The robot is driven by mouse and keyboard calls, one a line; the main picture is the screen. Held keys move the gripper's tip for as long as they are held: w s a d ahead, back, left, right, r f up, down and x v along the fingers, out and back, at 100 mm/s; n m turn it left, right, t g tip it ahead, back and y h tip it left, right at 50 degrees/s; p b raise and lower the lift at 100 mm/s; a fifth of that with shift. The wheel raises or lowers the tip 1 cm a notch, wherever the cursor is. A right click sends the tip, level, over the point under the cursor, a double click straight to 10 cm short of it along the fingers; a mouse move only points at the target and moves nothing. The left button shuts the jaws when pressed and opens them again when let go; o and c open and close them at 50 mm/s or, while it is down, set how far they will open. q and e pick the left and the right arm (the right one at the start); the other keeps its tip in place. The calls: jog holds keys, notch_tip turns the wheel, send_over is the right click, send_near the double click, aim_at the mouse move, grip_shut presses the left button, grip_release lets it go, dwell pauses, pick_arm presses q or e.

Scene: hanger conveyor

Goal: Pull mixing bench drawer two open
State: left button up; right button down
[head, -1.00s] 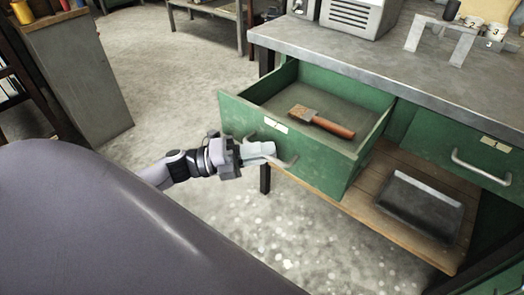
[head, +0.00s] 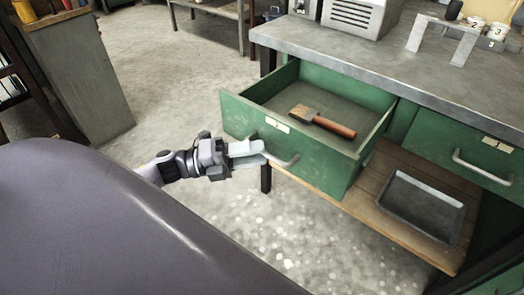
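The green left drawer (head: 310,155) of the bench stands pulled out. Its bar handle (head: 287,161) is on the front panel, below a pale label (head: 277,124) whose number is hard to read. My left gripper (head: 260,153) is at the left end of this handle. Its two pale fingers show a gap between them and look open. Whether a finger still touches the handle I cannot tell. A brush with a wooden handle (head: 334,127) lies inside the drawer. My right gripper is out of view.
A second green drawer (head: 435,135) to the right is shut. A dark tray (head: 452,235) lies on the wooden lower shelf (head: 370,205). The grey benchtop (head: 360,60) carries a metal box, a stand and cups.

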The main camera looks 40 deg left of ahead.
pick_arm(q)
jog(key=v, duration=0.4)
jog(key=shift+s+a, duration=0.25)
jog(key=shift+a, duration=0.05)
dwell(0.4)
